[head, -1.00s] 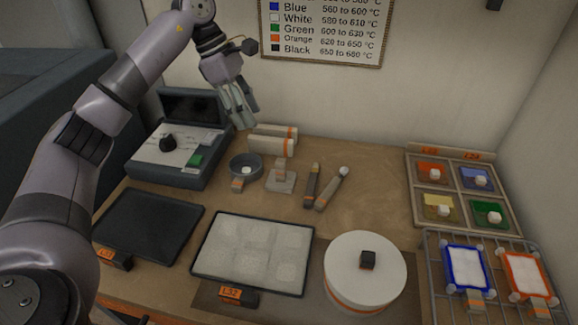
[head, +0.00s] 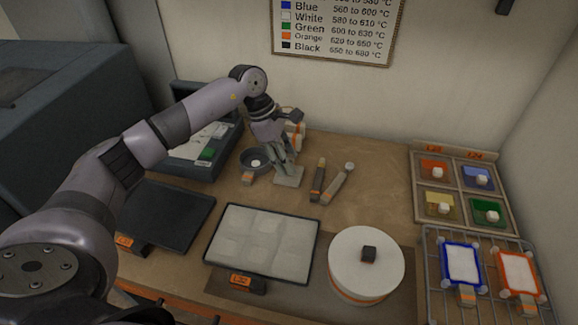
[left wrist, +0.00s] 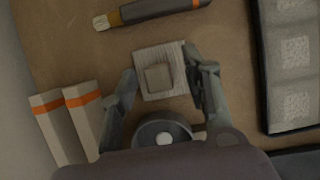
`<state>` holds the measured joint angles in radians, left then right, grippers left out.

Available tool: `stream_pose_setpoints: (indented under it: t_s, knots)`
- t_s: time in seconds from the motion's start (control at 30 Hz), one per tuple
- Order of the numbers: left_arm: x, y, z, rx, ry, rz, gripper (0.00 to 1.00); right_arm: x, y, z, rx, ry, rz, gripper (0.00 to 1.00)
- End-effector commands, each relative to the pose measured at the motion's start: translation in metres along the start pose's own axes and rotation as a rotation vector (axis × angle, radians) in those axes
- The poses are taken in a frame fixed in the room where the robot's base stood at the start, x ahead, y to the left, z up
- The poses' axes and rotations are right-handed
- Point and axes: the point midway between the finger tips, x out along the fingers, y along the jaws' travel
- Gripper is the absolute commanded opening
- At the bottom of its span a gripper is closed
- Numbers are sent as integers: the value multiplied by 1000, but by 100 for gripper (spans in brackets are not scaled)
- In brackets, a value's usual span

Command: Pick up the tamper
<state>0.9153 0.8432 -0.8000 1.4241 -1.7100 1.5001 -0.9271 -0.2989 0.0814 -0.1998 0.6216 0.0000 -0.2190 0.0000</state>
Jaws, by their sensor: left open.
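The tamper (head: 290,180) stands upright on the brown worktop, a pale square plate with a block handle. In the head view my left gripper (head: 286,166) is right over it and hides most of its handle. In the left wrist view the tamper's plate (left wrist: 172,91) and square handle top (left wrist: 158,77) show from above. My left gripper (left wrist: 160,70) is open, with one finger on each side of the handle. I see no clear contact. My right gripper is not in view.
A dark bowl (head: 250,154) is close on the tamper's left, and a dark-handled tool (head: 318,180) lies to its right. Pale blocks with orange bands (left wrist: 75,120) stand behind. A tray of pale squares (head: 262,240) and a white turntable (head: 350,275) are in front.

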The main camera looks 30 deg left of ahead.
Motion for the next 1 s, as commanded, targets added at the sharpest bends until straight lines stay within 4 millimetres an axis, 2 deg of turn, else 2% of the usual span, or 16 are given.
stream_pose_setpoints:
  t_s: [0.13, 0.37, 1.0]
  knots:
    - [13, 0, -1, -2, 1, 0, 43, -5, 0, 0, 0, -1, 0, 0]
    - [15, 1, -1, -2, 1, 1, 43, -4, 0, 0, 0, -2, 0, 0]
    - [14, 1, -1, -2, 1, 1, 1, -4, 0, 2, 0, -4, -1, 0]
